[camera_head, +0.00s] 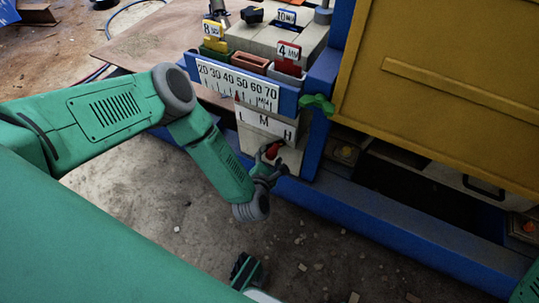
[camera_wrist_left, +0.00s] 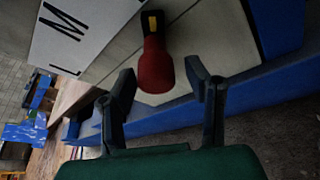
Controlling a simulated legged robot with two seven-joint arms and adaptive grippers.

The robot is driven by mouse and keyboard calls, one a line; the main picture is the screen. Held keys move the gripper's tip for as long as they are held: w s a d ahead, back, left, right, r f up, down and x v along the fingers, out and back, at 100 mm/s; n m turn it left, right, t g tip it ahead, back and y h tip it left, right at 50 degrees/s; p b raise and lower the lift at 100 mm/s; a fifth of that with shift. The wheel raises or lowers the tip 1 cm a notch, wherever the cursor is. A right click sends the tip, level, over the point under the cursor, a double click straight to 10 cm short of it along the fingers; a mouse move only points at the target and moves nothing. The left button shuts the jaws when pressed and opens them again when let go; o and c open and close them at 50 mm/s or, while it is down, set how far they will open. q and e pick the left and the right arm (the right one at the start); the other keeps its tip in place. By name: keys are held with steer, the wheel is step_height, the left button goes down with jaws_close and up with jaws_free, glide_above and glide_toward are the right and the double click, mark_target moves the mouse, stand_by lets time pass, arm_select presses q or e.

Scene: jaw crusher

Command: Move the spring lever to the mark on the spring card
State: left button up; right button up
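The spring lever (camera_head: 274,149) has a red handle and sits low on the pale panel, below the spring card. In the left wrist view, the red handle (camera_wrist_left: 155,66) hangs from a dark slot with a small yellow piece at its top. The white spring card (camera_head: 266,122) carries the letters L, M and H; its mark is too small to tell. Part of the card (camera_wrist_left: 78,32) also shows in the left wrist view. My left gripper (camera_head: 267,161) is open, with its fingertips (camera_wrist_left: 161,82) on either side of the handle's lower end, apart from it.
A numbered scale card (camera_head: 238,86) is above the spring card. A blue frame post (camera_head: 318,125), a green knob (camera_head: 318,103) and a yellow panel (camera_head: 440,85) stand to the right. A blue beam (camera_head: 390,228) runs below. Coloured bins with tags are above.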

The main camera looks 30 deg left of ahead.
arm_select(q)
steer(key=shift+w+d+r, duration=0.1)
steer(key=shift+d+r, duration=0.1)
steer(key=shift+d, duration=0.15)
steer(key=shift+s, duration=0.4)
steer(key=v, duration=1.1)
steer(key=shift+d, duration=0.15)
arm_select(e)
steer(key=shift+d, duration=0.2)
arm_select(q)
steer(key=shift+s, duration=0.1)
arm_select(e)
steer(key=shift+f, duration=0.1)
